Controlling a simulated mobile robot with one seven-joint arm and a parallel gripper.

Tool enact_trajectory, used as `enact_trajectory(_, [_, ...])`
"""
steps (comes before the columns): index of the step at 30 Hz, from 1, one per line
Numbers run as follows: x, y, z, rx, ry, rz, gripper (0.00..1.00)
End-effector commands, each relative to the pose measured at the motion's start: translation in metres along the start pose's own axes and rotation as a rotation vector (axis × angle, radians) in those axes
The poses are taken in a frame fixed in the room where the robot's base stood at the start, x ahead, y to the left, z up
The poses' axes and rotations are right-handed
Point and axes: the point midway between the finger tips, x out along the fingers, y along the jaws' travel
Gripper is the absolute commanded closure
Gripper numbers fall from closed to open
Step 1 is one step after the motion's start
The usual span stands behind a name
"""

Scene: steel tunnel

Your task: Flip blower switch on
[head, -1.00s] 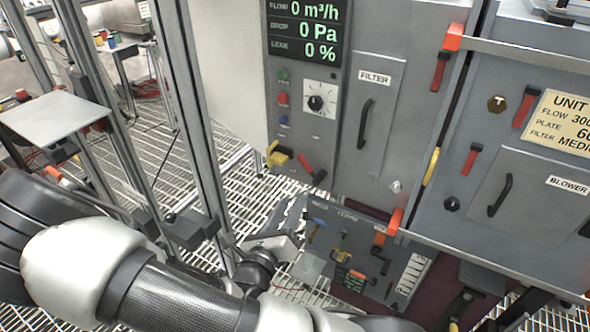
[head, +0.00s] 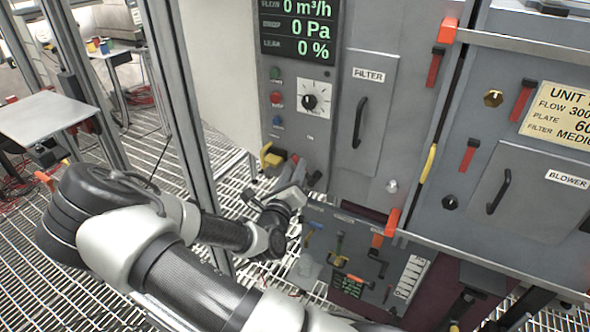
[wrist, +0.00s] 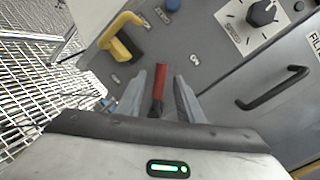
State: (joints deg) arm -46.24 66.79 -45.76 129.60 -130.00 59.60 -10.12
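A lever switch with a red handle (wrist: 159,82) sits on the grey control panel (head: 318,128), below the dial. In the wrist view the handle stands between the two fingers of my gripper (wrist: 162,92), with small gaps on both sides. My gripper is open. In the head view my gripper (head: 302,176) is at the panel's lower edge and largely hides the switch. The display (head: 303,28) reads 0 m³/h, 0 Pa and 0 %.
A yellow handle (wrist: 122,38) sticks out just left of the switch. A dial (head: 316,98) and several coloured buttons (head: 277,98) are above. The filter door (head: 370,110) with its black handle is to the right. A metal post (head: 190,120) stands beside my arm.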

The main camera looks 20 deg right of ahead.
Motion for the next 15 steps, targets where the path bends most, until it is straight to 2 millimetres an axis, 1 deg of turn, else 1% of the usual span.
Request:
enact_trajectory(1, [0.006,0.0,-0.001,0.001,0.0,-0.002,0.66])
enact_trajectory(3, [0.012,0.0,0.0,0.001,0.0,-0.001,0.66])
enact_trajectory(6, [0.017,0.0,0.0,0.0,0.0,-0.001,0.66])
enact_trajectory(14, [0.019,0.0,0.0,0.0,0.0,0.0,0.66])
enact_trajectory(15, [0.019,0.0,0.0,0.0,0.0,0.0,0.68])
